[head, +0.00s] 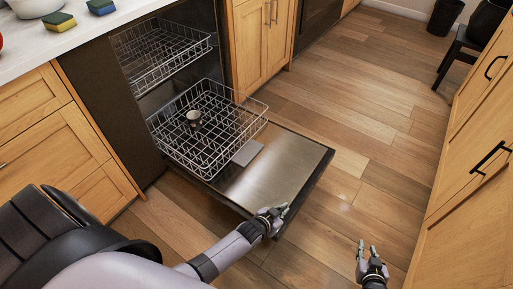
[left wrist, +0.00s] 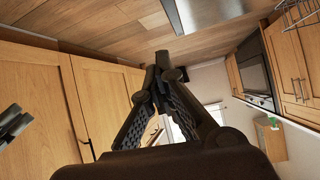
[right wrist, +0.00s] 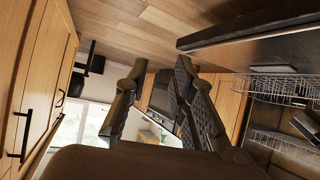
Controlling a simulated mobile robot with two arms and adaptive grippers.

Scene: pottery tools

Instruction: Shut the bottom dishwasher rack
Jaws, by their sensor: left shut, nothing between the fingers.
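The bottom dishwasher rack (head: 236,134), a grey wire basket, is pulled out over the inner end of the lowered dishwasher door (head: 285,165). A small dark cup (head: 194,118) stands in it. The rack also shows at the right of the right wrist view (right wrist: 290,84). My left gripper (head: 284,210) is at the door's near outer corner, away from the rack; its fingertips meet in the left wrist view (left wrist: 161,62), with nothing between them. My right gripper (head: 367,246) is over the floor, right of the door. Its fingers are apart and empty in the right wrist view (right wrist: 161,65).
The top rack (head: 165,55) sits above the bottom rack. Wooden cabinets flank the dishwasher, and more cabinets (head: 475,170) stand at the right. Sponges (head: 58,21) lie on the counter. The wooden floor (head: 350,120) is clear between the door and right cabinets.

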